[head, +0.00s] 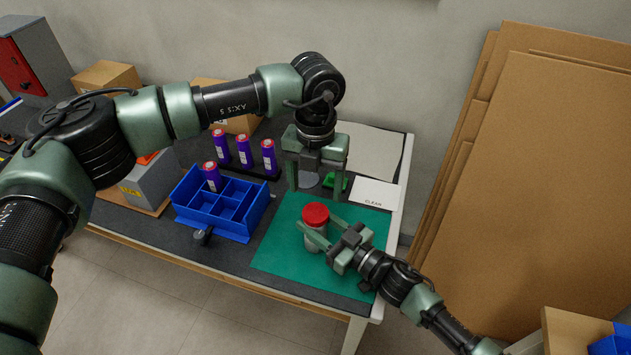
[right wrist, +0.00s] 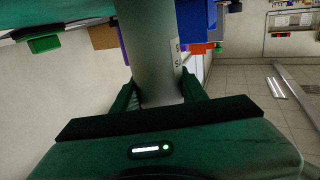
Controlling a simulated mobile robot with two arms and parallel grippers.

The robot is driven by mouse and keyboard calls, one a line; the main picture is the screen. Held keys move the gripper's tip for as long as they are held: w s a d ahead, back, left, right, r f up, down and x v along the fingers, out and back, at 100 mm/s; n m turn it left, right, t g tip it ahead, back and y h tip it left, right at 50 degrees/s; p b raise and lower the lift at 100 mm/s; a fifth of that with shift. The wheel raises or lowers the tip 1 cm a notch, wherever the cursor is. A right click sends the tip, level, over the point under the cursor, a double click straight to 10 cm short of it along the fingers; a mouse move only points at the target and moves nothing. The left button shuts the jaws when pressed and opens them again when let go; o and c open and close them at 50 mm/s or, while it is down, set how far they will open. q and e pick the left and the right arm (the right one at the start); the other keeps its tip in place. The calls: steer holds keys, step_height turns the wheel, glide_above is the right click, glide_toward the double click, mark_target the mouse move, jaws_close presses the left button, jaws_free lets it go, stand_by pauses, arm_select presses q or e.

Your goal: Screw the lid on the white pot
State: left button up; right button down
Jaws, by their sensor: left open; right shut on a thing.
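The white pot (head: 315,240) stands upright on the green mat (head: 282,257), with the red lid (head: 316,213) on its top. I cannot tell how tightly the lid sits. My right gripper (head: 317,231) is shut on the pot's body from the lower right, a finger on each side. In the right wrist view the pot (right wrist: 150,45) shows as a pale grey cylinder between the fingers. My left gripper (head: 318,182) is open and empty, pointing down, behind the pot and apart from the lid.
A blue divided bin (head: 225,225) with one purple cylinder in it stands left of the mat. Several purple cylinders (head: 243,151) stand in a black holder behind it. Cardboard sheets (head: 540,150) lean at right.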

mark_target(315, 212)
arm_select(q)
steer(key=n, duration=0.4)
steer(key=shift+r, duration=0.15)
steer(key=n, duration=0.4)
steer(key=shift+r+n, duration=0.15)
steer(key=shift+n, duration=0.25)
steer(key=shift+f, duration=4.05)
